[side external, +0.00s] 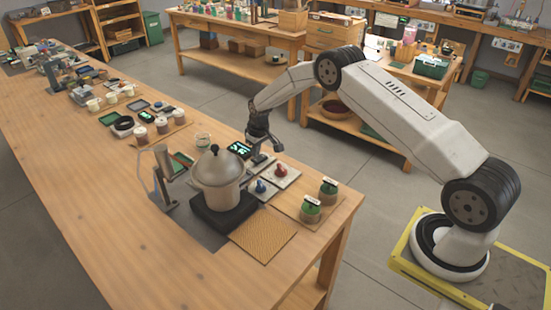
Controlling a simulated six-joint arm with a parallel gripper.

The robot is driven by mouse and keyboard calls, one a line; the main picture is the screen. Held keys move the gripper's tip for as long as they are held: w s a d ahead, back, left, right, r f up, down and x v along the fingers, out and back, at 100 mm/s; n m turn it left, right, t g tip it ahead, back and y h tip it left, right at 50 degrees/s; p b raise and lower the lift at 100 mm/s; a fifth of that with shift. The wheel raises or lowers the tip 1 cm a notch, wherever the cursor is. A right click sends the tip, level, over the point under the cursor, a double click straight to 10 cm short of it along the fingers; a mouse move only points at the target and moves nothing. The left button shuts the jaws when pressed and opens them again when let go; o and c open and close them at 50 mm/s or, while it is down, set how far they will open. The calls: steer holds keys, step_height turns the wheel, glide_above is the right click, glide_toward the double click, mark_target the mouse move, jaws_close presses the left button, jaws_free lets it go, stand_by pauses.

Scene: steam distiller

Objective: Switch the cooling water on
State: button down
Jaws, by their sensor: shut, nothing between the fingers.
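No label is readable, so I cannot tell for sure which one is the cooling water control. The steam distiller's metal pot (217,176) with a domed lid stands on a black base (224,213). My gripper (257,157) is shut and empty, above the bench just behind the knobs. It appears apart from both knobs; its fingertips are small and partly hard to make out.
A small lit display (240,149) stands beside my gripper. A slanted tube (163,161) rises left of the pot. Two jars with green contents (328,190) (311,208) stand to the right. A patterned mat (263,236) lies in front. The wooden bench (120,205) is bare at left.

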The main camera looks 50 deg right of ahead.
mark_target(256, 160)
steer(key=shift+f, duration=0.95)
stand_by(0.9)
steer(key=shift+r, duration=3.5)
steer(key=shift+a+r, duration=0.1)
steer(key=shift+s+a+r, duration=0.1)
steer(key=shift+s+r, duration=0.05)
steer(key=shift+r, duration=0.05)
steer(key=s+a+r, duration=0.3)
steer(key=s+a, duration=0.1)
steer(key=s, duration=0.6)
steer(key=s+a+r, duration=0.4)
steer(key=s, duration=0.6)
steer(key=s+a+r, duration=0.3)
steer(key=s+a, duration=0.2)
steer(key=s, duration=0.6)
steer(key=shift+r+t, duration=0.25)
steer(key=shift+t, duration=0.15)
